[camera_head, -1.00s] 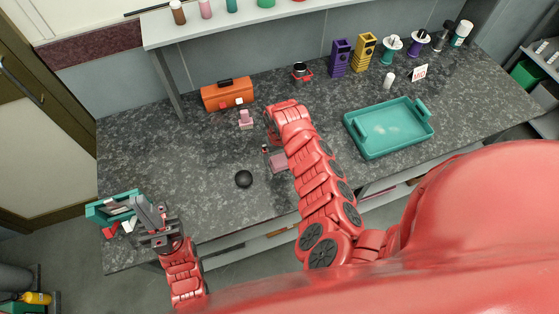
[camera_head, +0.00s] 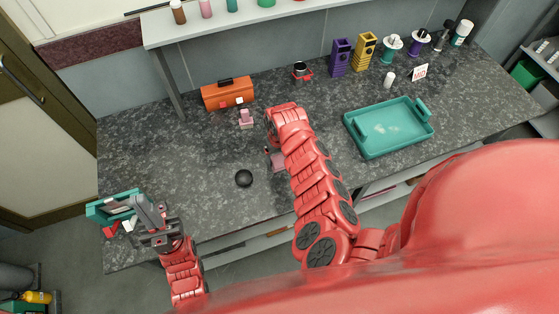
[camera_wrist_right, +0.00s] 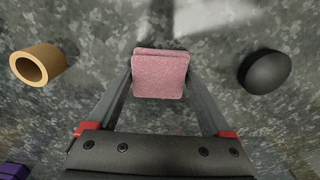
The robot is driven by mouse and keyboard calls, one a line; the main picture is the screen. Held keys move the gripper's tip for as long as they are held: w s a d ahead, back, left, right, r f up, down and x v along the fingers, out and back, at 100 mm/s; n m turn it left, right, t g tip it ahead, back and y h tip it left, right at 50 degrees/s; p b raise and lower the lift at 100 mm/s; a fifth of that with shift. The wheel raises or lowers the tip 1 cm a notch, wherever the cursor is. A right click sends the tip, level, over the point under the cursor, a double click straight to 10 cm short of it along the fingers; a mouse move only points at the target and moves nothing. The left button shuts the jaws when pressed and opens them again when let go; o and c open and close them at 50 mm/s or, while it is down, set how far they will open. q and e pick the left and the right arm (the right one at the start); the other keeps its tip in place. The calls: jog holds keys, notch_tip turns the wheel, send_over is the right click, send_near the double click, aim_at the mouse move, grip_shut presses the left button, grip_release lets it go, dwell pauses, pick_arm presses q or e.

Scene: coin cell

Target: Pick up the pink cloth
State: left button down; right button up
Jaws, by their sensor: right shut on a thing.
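The pink cloth (camera_wrist_right: 160,74) is a small folded square between the two fingers of my right gripper (camera_wrist_right: 160,80) in the right wrist view. The fingers are shut on it from both sides, and dark worktop shows around it. In the head view the cloth (camera_head: 278,158) shows partly beside my right arm, which hides much of the right gripper. My left gripper (camera_head: 152,215) is at the front left corner of the worktop, beside a teal holder (camera_head: 100,212). Its finger gap is unclear.
A tan ring (camera_wrist_right: 40,64) lies on the other side. An orange box (camera_head: 228,96), a small pink-and-white item (camera_head: 246,119) and a teal tray (camera_head: 374,145) stand farther off.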

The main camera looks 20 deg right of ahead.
aim_at(280, 160)
jog(key=shift+r, duration=0.2)
jog(key=shift+w+r+b, duration=0.1)
jog(key=shift+r+b, duration=0.2)
jog(key=shift+r, duration=0.25)
jog(key=shift+s+d+r+b, duration=0.15)
jog(key=shift+r+b, duration=0.1)
jog(key=shift+r, duration=0.3)
jog(key=shift+s+a+r+b, duration=0.1)
jog(key=shift+r+b, duration=0.1)
jog(key=shift+r, duration=0.3)
jog(key=s+a, duration=0.1)
jog(key=s, duration=0.4)
jog(key=s+a+r+b, duration=0.1)
jog(key=s+a, duration=0.1)
jog(key=s, duration=0.3)
jog(key=s+a, duration=0.1)
jog(key=s, duration=0.4)
jog(key=shift+a+r, duration=0.2)
jog(key=shift+a, duration=0.05)
